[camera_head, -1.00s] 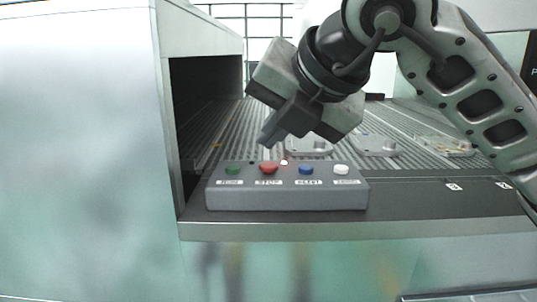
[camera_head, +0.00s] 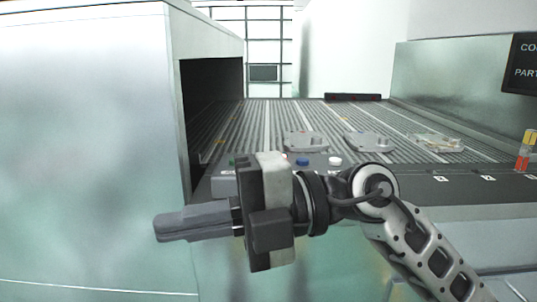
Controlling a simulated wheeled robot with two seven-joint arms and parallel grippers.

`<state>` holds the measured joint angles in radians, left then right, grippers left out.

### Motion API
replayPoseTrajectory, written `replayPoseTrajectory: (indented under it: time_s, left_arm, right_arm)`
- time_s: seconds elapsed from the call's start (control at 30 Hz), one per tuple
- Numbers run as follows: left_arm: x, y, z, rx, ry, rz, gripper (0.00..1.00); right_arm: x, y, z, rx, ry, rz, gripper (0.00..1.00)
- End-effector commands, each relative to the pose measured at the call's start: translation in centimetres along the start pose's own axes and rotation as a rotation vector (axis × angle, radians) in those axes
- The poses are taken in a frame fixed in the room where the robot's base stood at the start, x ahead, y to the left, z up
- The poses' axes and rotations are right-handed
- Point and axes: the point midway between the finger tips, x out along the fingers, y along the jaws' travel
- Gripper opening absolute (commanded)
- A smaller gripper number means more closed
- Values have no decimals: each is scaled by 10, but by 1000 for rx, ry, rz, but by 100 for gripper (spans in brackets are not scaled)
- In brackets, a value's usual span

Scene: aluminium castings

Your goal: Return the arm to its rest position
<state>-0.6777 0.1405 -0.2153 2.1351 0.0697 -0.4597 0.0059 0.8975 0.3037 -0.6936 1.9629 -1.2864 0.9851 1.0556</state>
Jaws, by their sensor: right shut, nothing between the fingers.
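My right arm comes in from the lower right, in front of the conveyor's front edge. My right gripper (camera_head: 158,229) points left, with its fingers shut and empty, in front of the pale green machine housing. The grey button box (camera_head: 225,184) stands on the front ledge behind my right gripper and is mostly hidden by it. Its blue button (camera_head: 302,162) and white button (camera_head: 335,161) show above my wrist. The green button is only partly visible, and the red one is almost fully hidden. My left gripper is not in view.
Grey castings (camera_head: 305,141) and (camera_head: 369,142) lie on the ribbed conveyor (camera_head: 265,120), with a clearer part (camera_head: 436,142) at right. A dark housing opening (camera_head: 212,100) is at left. A red and yellow object (camera_head: 526,150) and a dark screen (camera_head: 525,62) are at the right edge.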

Motion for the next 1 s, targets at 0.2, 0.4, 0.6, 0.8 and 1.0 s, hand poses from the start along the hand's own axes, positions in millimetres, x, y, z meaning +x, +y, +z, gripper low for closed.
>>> replayPoseTrajectory:
  time_s: [0.2,0.4,0.6,0.8,1.0]
  left_arm:
    - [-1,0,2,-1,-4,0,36]
    - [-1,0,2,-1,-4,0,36]
    - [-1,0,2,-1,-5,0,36]
    - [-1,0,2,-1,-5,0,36]
    - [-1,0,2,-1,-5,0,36]
  right_arm:
    - [-51,-6,24,324,-134,688,0]
    - [-131,-104,67,723,-563,1097,0]
    - [-177,-248,52,1136,-1006,1189,0]
    - [-186,-367,-13,1509,-1325,1091,0]
    - [-181,-419,-63,1714,-1456,986,0]
